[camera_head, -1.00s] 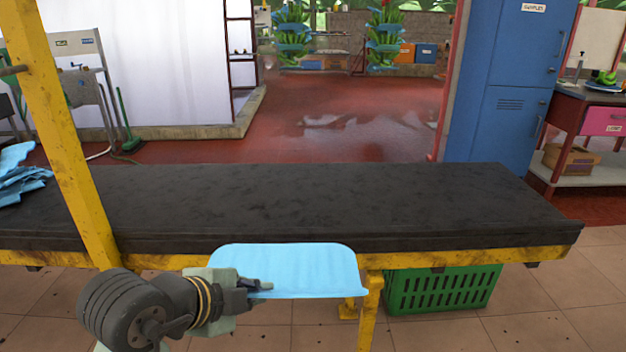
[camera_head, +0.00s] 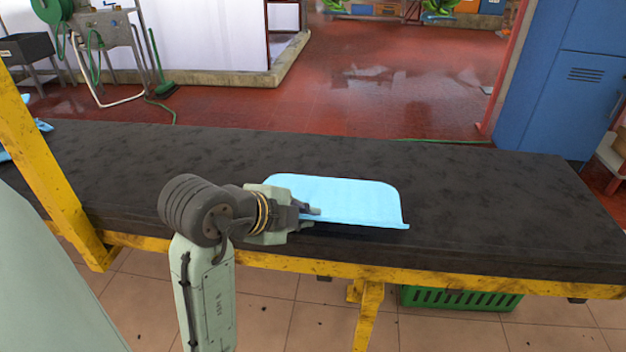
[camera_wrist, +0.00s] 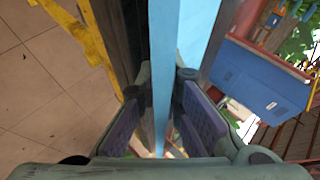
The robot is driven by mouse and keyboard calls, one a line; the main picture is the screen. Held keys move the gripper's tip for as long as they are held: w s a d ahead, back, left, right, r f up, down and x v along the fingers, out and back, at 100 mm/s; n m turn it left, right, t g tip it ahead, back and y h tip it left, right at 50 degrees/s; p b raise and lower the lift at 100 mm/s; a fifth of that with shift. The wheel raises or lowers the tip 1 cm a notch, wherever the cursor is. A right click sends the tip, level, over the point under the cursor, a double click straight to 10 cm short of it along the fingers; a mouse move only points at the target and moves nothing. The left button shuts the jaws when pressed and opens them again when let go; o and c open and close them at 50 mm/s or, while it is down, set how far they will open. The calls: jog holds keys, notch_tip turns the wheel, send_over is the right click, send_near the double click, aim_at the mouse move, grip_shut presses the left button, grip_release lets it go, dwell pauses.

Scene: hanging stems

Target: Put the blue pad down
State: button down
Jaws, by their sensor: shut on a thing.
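The blue pad (camera_head: 345,200) is a thin light-blue sheet with rounded corners. My gripper (camera_head: 308,212) is shut on its left edge, and the pad extends to the right from the fingers. In the head view the pad appears over the front part of the black table top (camera_head: 470,200); I cannot tell whether it touches the surface. In the wrist view the pad (camera_wrist: 163,75) shows edge-on as a blue strip between the two finger pads.
Light-blue pieces (camera_head: 40,125) lie at the table's far left. A yellow post (camera_head: 35,150) rises at the left front. A green crate (camera_head: 460,299) is under the table. Blue lockers (camera_head: 560,85) stand behind at right. The table top right of the pad is bare.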

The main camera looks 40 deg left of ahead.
aim_at(313, 191)
jog(key=w+a, duration=0.2)
jog(key=w, duration=0.1)
jog(key=w+a+p, duration=0.1)
jog(key=w+a, duration=0.1)
jog(key=w, duration=0.2)
jog(key=w+a+f, duration=0.1)
jog(key=w+a, duration=0.1)
jog(key=w, duration=0.1)
jog(key=shift+w, duration=0.4)
jog(key=shift+w+f+p, duration=0.1)
jog(key=shift+f+p, duration=0.15)
jog(key=shift+p, duration=0.05)
jog(key=shift+f+p, duration=0.35)
jog(key=shift+f, duration=1.25)
jog(key=shift+f, duration=0.15)
jog(key=c, duration=1.8)
grip_release()
jog(key=shift+o, duration=0.2)
